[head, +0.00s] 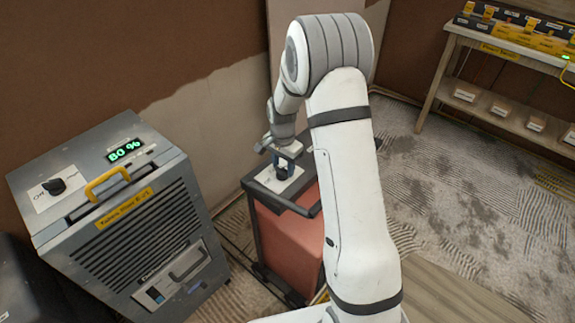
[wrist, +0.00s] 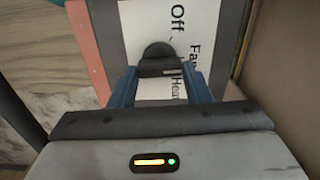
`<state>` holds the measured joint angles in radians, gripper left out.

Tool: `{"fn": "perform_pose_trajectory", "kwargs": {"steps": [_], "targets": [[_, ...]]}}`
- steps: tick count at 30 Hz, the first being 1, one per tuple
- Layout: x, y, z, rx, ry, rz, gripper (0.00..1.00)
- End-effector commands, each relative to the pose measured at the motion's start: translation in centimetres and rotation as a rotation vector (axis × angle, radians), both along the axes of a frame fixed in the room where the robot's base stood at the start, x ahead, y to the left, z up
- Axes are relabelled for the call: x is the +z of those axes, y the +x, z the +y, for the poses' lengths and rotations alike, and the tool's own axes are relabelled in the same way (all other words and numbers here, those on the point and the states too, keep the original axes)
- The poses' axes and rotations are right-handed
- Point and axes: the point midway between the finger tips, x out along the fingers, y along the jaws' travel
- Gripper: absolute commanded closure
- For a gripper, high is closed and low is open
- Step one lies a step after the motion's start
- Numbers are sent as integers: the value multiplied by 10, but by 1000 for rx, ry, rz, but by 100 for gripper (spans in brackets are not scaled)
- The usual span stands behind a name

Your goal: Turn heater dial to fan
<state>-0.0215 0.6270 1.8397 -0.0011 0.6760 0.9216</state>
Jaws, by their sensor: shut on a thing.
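The heater (head: 290,240) is a red-orange box in a dark frame, in the middle of the head view. Its white label panel (wrist: 140,22) reads "Off", "Fan" and a partly hidden "Heat" in the wrist view. The black heater dial (wrist: 157,50) sits on this panel. My gripper (wrist: 160,69) is shut on the dial, with one blue finger on each side. In the head view my gripper (head: 283,167) reaches down onto the heater's top, and the dial is hidden there. I cannot tell which word the dial's pointer faces.
A grey machine (head: 150,225) with a green percent display, a black knob and a yellow handle stands at the left. A wooden shelf (head: 500,105) with boxes stands at the back right. A brown wall runs close behind the heater. Patterned floor (head: 430,195) lies open to the right.

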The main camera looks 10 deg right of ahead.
Motion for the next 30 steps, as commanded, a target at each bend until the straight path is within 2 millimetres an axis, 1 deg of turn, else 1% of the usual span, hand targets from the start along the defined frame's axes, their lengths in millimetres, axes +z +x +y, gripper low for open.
{"fn": "perform_pose_trajectory", "kwargs": {"steps": [6,18,19,27,30], "targets": [[1,1,2,-37,2,-4,79],[1,1,2,-42,3,-5,79],[1,1,2,-42,3,-5,56],[1,1,1,-42,1,-3,35],[1,1,1,-42,2,-2,35]]}}
